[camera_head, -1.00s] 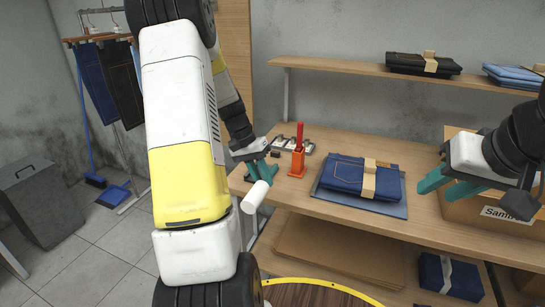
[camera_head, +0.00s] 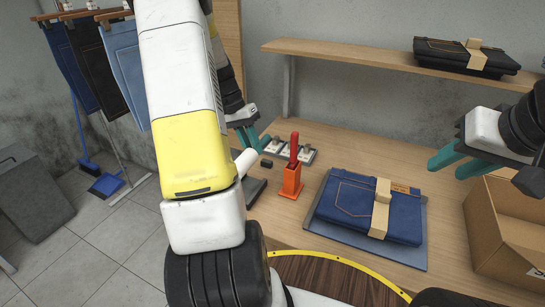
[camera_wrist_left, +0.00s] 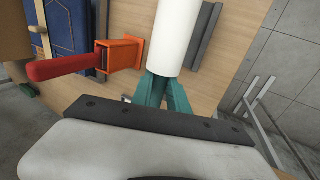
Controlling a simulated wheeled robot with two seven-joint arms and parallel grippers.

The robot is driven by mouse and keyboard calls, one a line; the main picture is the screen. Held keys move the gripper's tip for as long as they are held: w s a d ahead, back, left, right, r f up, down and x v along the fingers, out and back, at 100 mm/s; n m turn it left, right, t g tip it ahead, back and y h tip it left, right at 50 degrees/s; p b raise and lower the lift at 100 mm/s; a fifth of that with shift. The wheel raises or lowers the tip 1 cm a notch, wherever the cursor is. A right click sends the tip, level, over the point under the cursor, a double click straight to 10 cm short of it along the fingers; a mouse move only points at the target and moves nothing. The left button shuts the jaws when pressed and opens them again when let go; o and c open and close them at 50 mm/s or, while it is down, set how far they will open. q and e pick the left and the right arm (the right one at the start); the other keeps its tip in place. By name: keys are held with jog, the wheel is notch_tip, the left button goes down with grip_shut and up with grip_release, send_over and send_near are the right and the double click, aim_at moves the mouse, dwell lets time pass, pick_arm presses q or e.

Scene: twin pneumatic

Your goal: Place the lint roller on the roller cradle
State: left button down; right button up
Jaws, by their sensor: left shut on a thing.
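The lint roller (camera_head: 246,162) shows as a white cylinder beside my left forearm in the head view. My left gripper (camera_head: 246,139) is shut on it, and its teal fingers meet the roller's near end in the left wrist view (camera_wrist_left: 167,35). A low dark grey piece (camera_head: 257,187), which looks like the roller cradle, lies at the table's left edge, partly behind my arm. Grey rails (camera_wrist_left: 207,35) show just right of the roller in the wrist view. I cannot tell whether they touch. My right gripper (camera_head: 459,165) is open and empty above the table's right side.
An orange holder (camera_head: 291,183) with a red-handled tool (camera_head: 294,147) stands close right of the roller. A metal fixture (camera_head: 292,152) lies behind it. Folded jeans (camera_head: 350,206) lie on a blue-grey mat (camera_head: 415,250). A cardboard box (camera_head: 482,230) stands at the right.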

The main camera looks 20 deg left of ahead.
pick_arm(q)
notch_tip(320, 180, down, 8)
dwell(0.4)
jog(key=c, duration=1.6)
grip_release()
jog(key=shift+f, duration=0.1)
jog(key=shift+o, duration=0.2)
